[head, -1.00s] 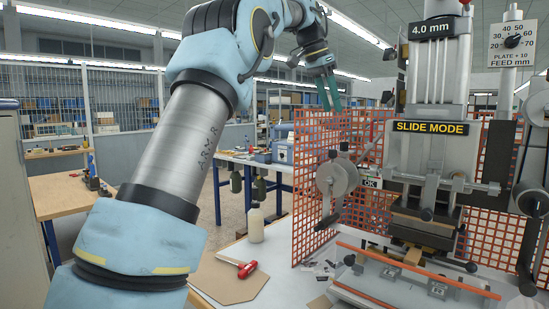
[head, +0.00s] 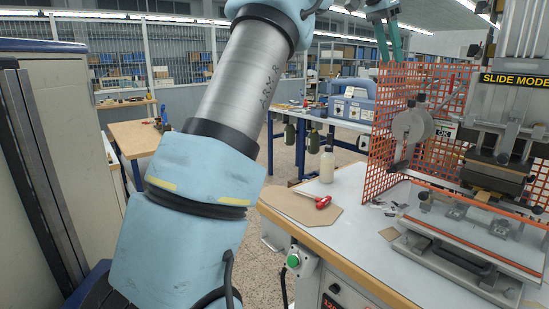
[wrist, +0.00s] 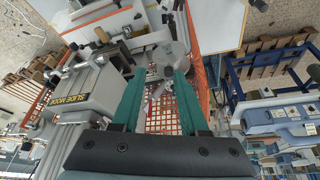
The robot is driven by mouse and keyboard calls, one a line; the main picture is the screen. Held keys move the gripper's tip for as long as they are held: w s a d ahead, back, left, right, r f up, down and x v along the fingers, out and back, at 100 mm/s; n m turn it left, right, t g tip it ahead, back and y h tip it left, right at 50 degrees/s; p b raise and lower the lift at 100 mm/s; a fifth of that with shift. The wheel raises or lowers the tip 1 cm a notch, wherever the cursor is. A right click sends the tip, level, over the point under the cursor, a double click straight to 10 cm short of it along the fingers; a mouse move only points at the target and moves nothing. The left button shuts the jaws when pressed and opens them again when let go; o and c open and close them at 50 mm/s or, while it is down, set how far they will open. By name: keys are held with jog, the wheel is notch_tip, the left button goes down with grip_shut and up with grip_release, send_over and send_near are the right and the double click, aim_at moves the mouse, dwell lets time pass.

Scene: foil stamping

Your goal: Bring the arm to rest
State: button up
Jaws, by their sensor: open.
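My gripper (head: 389,42) shows at the top of the head view, raised in the air with its green fingers pointing down. In the wrist view its two green fingers (wrist: 158,103) stand apart with nothing between them. My blue and silver arm rises from the lower left of the head view. The foil stamping machine (head: 505,115), marked SLIDE MODE, stands at the right on the worktable. The gripper is above and to the left of the machine, near the top of the orange mesh guard (head: 385,150), and appears to touch nothing.
On the white worktable (head: 345,200) are a cream bottle (head: 327,165), a red-handled tool (head: 323,202) and a brown board (head: 297,206). A tall cabinet (head: 75,130) stands at the left. A blue-framed bench (head: 310,116) and a wooden table (head: 135,137) stand behind.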

jog(key=a+f+n+y+b, duration=0.25)
jog(key=a+f+n, duration=0.55)
jog(key=a+f, duration=1.3)
jog(key=s+a+f+n+y, duration=0.1)
jog(key=s+a+f+n, duration=0.1)
jog(key=s+a+f, duration=0.5)
jog(key=s+a+f+n+b, duration=0.1)
jog(key=s+a+f+n, duration=0.2)
jog(key=s+a+f, duration=0.4)
jog(key=s+f, duration=0.5)
jog(key=s, duration=0.1)
jog(key=shift+f+n+y+b, duration=0.15)
jog(key=shift+n+y+b, duration=0.15)
jog(key=shift+y, duration=0.05)
